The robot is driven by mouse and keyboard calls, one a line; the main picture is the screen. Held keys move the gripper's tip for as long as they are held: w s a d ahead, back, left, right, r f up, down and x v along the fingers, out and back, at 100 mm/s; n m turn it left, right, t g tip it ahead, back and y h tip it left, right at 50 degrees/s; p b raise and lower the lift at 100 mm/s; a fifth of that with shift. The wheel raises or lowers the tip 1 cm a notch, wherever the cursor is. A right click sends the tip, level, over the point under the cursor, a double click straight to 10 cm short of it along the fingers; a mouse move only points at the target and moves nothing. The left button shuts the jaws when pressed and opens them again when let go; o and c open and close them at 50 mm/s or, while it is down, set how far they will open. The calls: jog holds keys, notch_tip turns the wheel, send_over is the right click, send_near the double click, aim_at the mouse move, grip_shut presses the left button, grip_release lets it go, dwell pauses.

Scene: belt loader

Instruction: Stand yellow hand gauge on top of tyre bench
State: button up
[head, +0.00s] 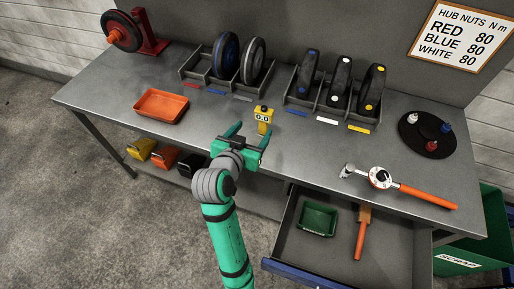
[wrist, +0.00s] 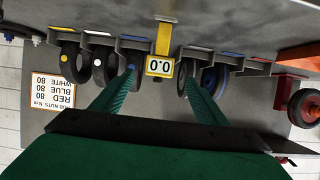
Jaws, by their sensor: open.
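The yellow hand gauge (head: 263,114) stands upright on the grey tyre bench (head: 190,124), its display reading 0.0. In the wrist view the gauge (wrist: 161,67) shows near the middle, upside down, its yellow lower body (wrist: 165,38) above the display. My gripper (head: 253,132) is open and empty, just in front of the gauge on its near side. In the wrist view my gripper's green fingers (wrist: 158,86) spread to either side of the gauge, not touching it. How far they reach along its sides is hard to tell.
Racks with several wheels and tyres (head: 246,62) stand behind the gauge. An orange tray (head: 162,105) lies left. A torque wrench (head: 412,192) and a dark round tray (head: 415,145) with coloured nuts lie right. An open drawer (head: 340,260) juts out in front. Bench around the gauge is clear.

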jog(key=s+d+f+n+t+y, duration=0.1)
jog(key=s+f+n+y, duration=0.3)
jog(key=s+f, duration=1.15)
jog(key=s+d+r, duration=0.1)
jog(key=s+r, duration=0.1)
jog(key=s, duration=0.9)
jog(key=s+d+r+t, duration=0.1)
jog(key=s+r, duration=0.1)
jog(key=s, duration=0.9)
jog(key=shift+d+t, duration=0.15)
jog(key=shift+t, duration=0.15)
